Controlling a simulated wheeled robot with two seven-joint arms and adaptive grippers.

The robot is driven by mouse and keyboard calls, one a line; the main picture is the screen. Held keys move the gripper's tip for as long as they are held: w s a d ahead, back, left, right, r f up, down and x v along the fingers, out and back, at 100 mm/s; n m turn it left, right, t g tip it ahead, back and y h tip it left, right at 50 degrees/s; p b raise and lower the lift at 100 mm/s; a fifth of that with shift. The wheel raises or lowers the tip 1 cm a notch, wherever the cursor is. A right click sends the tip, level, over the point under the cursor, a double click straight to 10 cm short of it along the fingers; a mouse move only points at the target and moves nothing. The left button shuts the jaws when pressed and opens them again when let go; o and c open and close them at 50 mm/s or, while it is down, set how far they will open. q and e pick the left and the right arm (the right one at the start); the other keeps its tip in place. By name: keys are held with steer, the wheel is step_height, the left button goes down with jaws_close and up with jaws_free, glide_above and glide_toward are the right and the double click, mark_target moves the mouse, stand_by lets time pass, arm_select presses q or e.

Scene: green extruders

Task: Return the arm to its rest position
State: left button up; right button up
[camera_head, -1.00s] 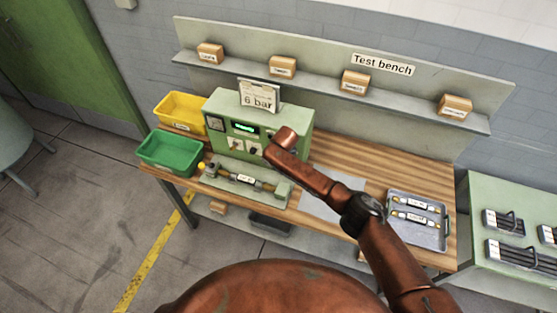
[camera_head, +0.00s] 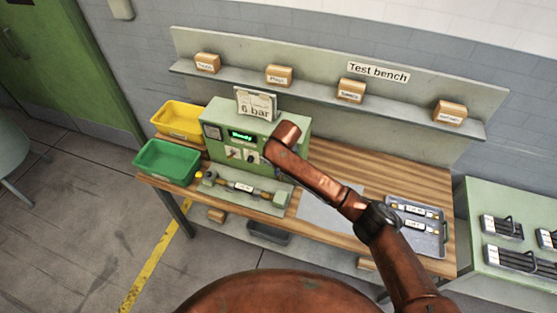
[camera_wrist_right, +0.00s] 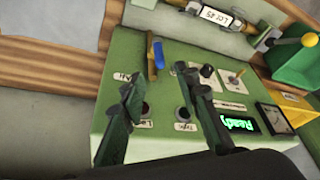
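My right arm (camera_head: 325,185) reaches in from the lower right in the head view, over the bench and in front of the green test unit (camera_head: 213,150). Its gripper is hidden there behind the arm. In the right wrist view my right gripper (camera_wrist_right: 162,88) has its two dark fingers apart, with nothing held between them. Behind them is the test unit's panel (camera_wrist_right: 165,62), with a blue-tipped lever (camera_wrist_right: 157,56), knobs and a lit display reading Ready (camera_wrist_right: 237,125). I cannot tell whether the fingers touch the panel. My left gripper is not in view.
A fixture holding a labelled part (camera_head: 243,188) stands before the unit. A green bin (camera_head: 166,162) and a yellow bin (camera_head: 180,119) are at the left. A tray (camera_head: 432,247) with labelled parts is at the right. A shelf with boxes (camera_head: 350,91) runs behind.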

steer(key=shift+s+d+r, duration=0.1)
steer(key=shift+s+r, duration=0.05)
steer(key=shift+r, duration=0.2)
steer(key=shift+f, duration=0.1)
